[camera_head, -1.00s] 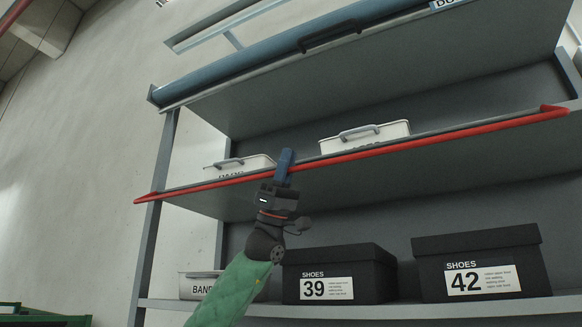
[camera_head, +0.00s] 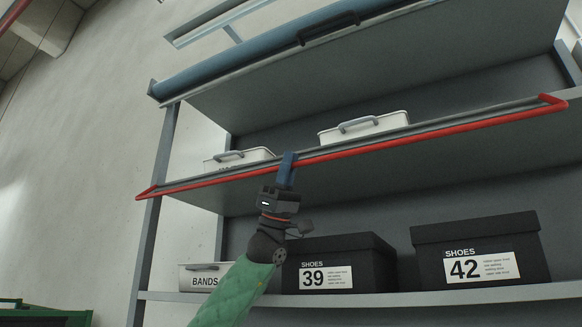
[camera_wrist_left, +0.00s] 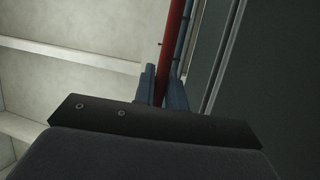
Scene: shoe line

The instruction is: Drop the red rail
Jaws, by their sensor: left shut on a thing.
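The red rail (camera_head: 430,131) is a long thin bar with bent ends along the front of the upper shelf in the head view. It slopes up to the right, and a gap shows between it and the shelf edge at the right. My left gripper (camera_head: 286,166) is shut on the rail left of its middle, coming from below. In the left wrist view the red rail (camera_wrist_left: 174,55) runs between the two blue fingers (camera_wrist_left: 162,88). My right gripper is in neither view.
The upper shelf carries two white bins (camera_head: 364,127) (camera_head: 238,156) behind the rail. A blue roll with a dark handle (camera_head: 328,28) is above.

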